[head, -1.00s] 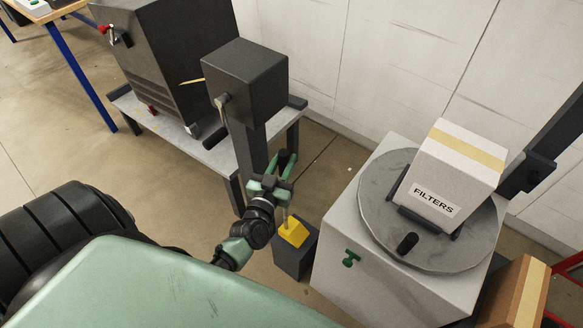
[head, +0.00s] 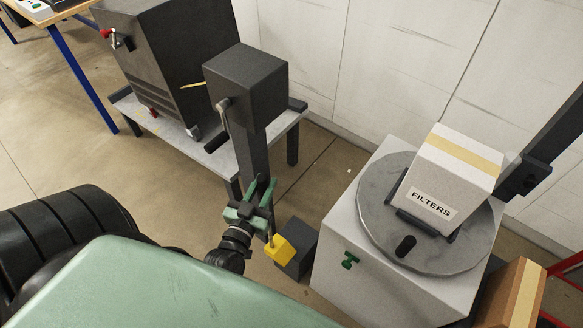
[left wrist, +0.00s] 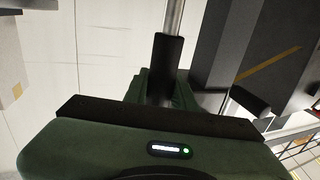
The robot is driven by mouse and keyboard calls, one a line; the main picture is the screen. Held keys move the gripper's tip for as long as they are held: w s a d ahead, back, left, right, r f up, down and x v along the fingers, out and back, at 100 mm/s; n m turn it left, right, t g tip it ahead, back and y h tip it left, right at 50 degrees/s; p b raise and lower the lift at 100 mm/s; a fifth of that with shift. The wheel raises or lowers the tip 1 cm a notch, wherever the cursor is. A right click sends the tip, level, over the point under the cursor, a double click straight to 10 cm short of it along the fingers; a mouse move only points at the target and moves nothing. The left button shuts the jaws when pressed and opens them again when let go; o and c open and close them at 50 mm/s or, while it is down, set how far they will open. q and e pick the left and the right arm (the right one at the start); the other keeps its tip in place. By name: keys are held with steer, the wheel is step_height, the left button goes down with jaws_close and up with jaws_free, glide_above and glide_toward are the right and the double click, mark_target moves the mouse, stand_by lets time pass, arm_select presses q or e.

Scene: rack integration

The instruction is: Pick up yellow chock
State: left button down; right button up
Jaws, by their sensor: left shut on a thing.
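The yellow chock (head: 281,249) hangs at the lower end of a thin rod below my left gripper (head: 264,190) in the head view. It shows in front of and left of the dark block (head: 300,236), whose top is partly uncovered. My left gripper is shut on the chock's handle. In the left wrist view, a black grip (left wrist: 165,62) with a grey metal rod stands between the green fingers. The chock's yellow body is out of that view. My right gripper is not in view.
A white cabinet with a round grey turntable (head: 372,212) and a FILTERS box (head: 452,170) stands right of the block. A dark box on a post (head: 247,85) rises just behind my gripper. A low grey bench (head: 222,155) stands behind it. Open floor lies left.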

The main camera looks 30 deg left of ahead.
arm_select(q)
steer(key=a+p+v, duration=0.1)
steer(key=a+v, duration=0.1)
steer(key=v, duration=0.9)
steer(key=shift+s+a+r+p, duration=0.2)
steer(key=shift+s+a+p, duration=0.1)
steer(key=shift+s+a, duration=0.25)
steer(key=shift+w, duration=0.2)
